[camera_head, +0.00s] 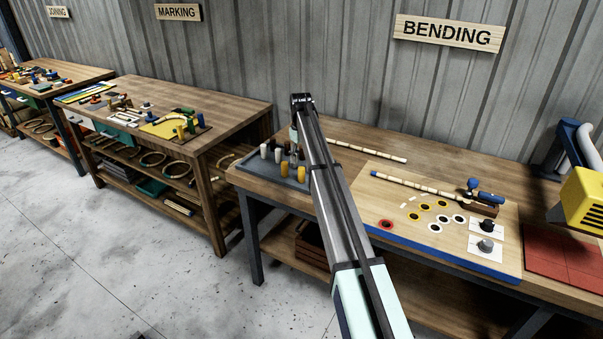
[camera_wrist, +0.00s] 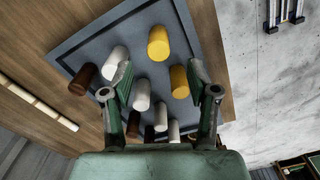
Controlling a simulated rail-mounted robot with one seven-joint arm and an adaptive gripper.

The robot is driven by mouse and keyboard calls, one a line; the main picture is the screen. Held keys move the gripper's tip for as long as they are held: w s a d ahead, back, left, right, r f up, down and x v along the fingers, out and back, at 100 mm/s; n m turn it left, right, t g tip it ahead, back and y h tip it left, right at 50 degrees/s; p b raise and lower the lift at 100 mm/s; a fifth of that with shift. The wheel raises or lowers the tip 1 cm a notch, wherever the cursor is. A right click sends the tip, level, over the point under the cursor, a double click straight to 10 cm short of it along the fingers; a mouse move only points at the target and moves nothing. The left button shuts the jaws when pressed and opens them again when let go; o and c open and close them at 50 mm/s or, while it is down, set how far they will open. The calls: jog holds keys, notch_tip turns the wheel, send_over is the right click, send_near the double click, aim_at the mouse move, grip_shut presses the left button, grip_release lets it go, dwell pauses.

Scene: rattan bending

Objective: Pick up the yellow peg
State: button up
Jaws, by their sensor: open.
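Two yellow pegs stand in a grey tray (camera_wrist: 85,42). In the wrist view, one yellow peg (camera_wrist: 158,43) is toward the tray's upper part, and the other yellow peg (camera_wrist: 180,81) is close beside the right finger. They also show near the tray's front edge in the head view, as a left peg (camera_head: 285,171) and a right peg (camera_head: 300,174). My gripper (camera_wrist: 158,82) is open above the tray, with nothing visibly held between its fingers. The fingers' height above the pegs is hard to judge. My arm hides part of the tray in the head view.
Several white pegs (camera_wrist: 141,95) and brown pegs (camera_wrist: 83,79) stand around the yellow ones. Right of the tray is a bending board (camera_head: 400,215) with a rattan pole (camera_head: 410,185). Another pole (camera_head: 365,150) lies behind. A floor gap separates the marking table (camera_head: 235,110).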

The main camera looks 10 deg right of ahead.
aim_at(301, 168)
jog(key=shift+d+f+p, duration=0.1)
jog(key=shift+f+p, duration=1.35)
jog(key=shift+f, duration=2.05)
jog(key=c, duration=1.1)
